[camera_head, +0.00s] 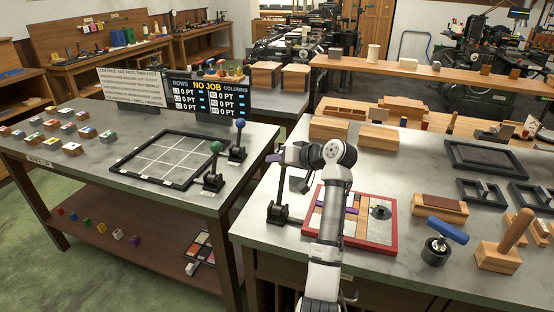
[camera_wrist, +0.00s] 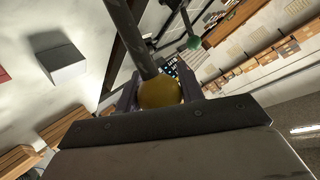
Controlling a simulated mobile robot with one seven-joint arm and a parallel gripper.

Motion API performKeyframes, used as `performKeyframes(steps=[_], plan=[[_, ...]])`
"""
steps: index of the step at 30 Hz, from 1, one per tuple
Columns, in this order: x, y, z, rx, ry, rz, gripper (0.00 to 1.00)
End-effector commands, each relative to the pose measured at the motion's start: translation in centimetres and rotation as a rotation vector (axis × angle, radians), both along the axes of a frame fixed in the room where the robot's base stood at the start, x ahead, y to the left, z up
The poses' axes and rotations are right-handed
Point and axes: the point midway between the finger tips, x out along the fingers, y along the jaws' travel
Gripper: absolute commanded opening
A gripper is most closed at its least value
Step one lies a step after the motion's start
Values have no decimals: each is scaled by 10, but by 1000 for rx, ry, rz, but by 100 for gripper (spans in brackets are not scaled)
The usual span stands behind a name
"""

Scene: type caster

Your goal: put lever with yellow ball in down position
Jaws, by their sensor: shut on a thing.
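The lever with the yellow ball (camera_wrist: 158,93) shows in the wrist view, with its dark rod running up and left from the ball. My gripper (camera_wrist: 160,97) is shut on the ball, one finger on each side. In the head view, my gripper (camera_head: 277,157) is at the top of the lever's dark rod (camera_head: 281,187). The rod stands nearly upright on a black base at the left edge of the right table. The yellow ball is hidden behind my gripper in the head view.
The green-ball lever (camera_head: 216,147) and blue-ball lever (camera_head: 240,124) stand on the left table by a black grid frame (camera_head: 125,164). A red-framed tray (camera_head: 391,240) lies under my arm. A sign reading NO JOB (camera_head: 208,86) stands behind. A gap separates the tables.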

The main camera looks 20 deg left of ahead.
Motion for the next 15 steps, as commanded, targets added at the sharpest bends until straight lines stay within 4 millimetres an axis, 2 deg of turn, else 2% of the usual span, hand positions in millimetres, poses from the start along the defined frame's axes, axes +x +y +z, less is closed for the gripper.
performKeyframes(steps=[6, 15], plan=[[11, -1, -4, 6, 74, -4, 0], [15, -1, -7, 6, 105, -5, 0]])
